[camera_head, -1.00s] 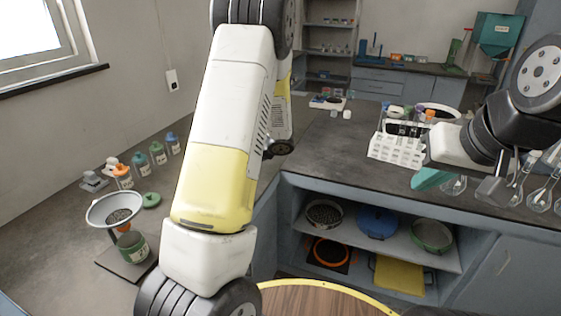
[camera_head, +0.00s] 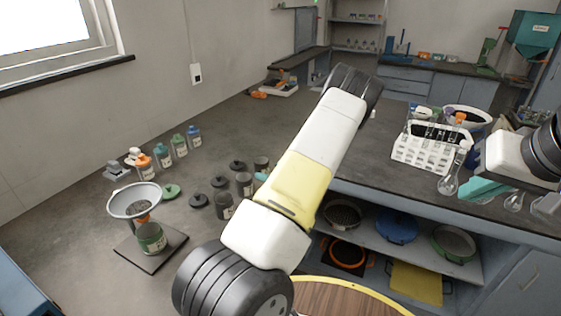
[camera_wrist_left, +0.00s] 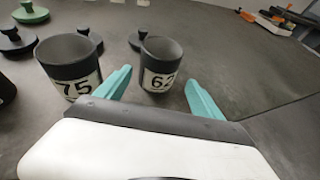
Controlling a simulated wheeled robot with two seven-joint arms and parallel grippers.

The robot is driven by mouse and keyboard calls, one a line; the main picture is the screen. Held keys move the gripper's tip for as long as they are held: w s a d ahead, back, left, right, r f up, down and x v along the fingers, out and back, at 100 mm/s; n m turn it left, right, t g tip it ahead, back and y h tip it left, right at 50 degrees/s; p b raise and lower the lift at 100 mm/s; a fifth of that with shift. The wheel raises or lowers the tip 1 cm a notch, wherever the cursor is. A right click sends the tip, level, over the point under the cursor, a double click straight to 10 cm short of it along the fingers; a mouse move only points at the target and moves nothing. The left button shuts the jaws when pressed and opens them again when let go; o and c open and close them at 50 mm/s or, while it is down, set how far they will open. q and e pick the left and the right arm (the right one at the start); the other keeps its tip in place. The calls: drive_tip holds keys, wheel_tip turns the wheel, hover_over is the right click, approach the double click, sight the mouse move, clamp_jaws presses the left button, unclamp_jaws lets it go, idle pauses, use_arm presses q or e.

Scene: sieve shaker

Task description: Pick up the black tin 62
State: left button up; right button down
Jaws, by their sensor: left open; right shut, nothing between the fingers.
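The black tin 62 (camera_wrist_left: 160,72) stands upright and open-topped in the left wrist view, its white label facing me. In the head view it appears to be the farthest of three dark tins (camera_head: 262,163). My left gripper (camera_wrist_left: 158,84) is open, its teal fingers either side of the tin's line, with the tin just ahead at the tips. I cannot tell if they touch. In the head view only a bit of this gripper (camera_head: 261,176) shows behind my arm. My right gripper (camera_head: 482,189) is shut and empty over the right-hand bench.
Tin 75 (camera_wrist_left: 70,66) stands close to the left finger. Black lids (camera_head: 219,182) lie behind the tins.

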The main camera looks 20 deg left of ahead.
sight(266, 171)
use_arm(q)
drive_tip(key=x, duration=0.3)
drive_tip(key=shift+s+a+f, duration=0.1)
drive_tip(key=shift+a+f, duration=0.05)
drive_tip(key=shift+a, duration=0.3)
drive_tip(key=shift+w+a+f, duration=0.15)
drive_tip(key=shift+w+a, duration=0.1)
drive_tip(key=shift+a, duration=0.15)
drive_tip(key=shift+c, duration=0.4)
drive_tip(key=c, duration=1.4)
